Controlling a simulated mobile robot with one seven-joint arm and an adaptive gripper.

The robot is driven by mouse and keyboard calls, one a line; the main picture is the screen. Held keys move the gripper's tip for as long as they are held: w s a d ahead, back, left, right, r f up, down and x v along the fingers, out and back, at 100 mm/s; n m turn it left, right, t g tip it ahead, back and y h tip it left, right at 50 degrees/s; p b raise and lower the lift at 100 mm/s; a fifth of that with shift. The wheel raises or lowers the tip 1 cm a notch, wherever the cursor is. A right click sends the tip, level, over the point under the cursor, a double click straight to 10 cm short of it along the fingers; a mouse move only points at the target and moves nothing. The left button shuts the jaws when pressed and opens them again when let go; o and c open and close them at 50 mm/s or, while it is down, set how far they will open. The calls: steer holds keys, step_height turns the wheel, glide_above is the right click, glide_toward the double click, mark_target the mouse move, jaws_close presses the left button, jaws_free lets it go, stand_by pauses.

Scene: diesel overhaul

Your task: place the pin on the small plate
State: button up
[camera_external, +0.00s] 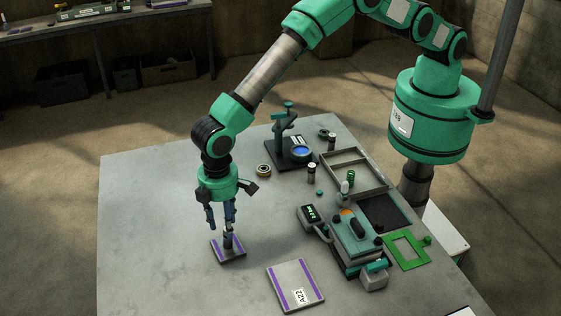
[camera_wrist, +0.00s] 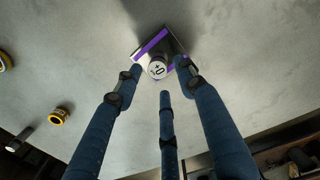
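The pin (camera_external: 228,241), a dark short cylinder, stands upright on the small plate (camera_external: 236,257), a grey plate with purple edge stripes. In the wrist view, the pin's pale round top (camera_wrist: 157,69) with dark marks shows over the small plate (camera_wrist: 151,44). My gripper (camera_external: 221,223) points down just above the pin. In the wrist view, my gripper (camera_wrist: 159,74) has its blue fingers spread around the pin, with gaps visible at the sides. It looks open and holds nothing. Whether any fingertip touches the pin is hard to tell.
A larger plate labelled A22 (camera_external: 303,296) lies nearby to the front right. The table's left side is clear.

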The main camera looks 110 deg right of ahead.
mark_target(228, 225)
steer(key=shift+r, duration=3.45)
steer(key=shift+r, duration=0.1)
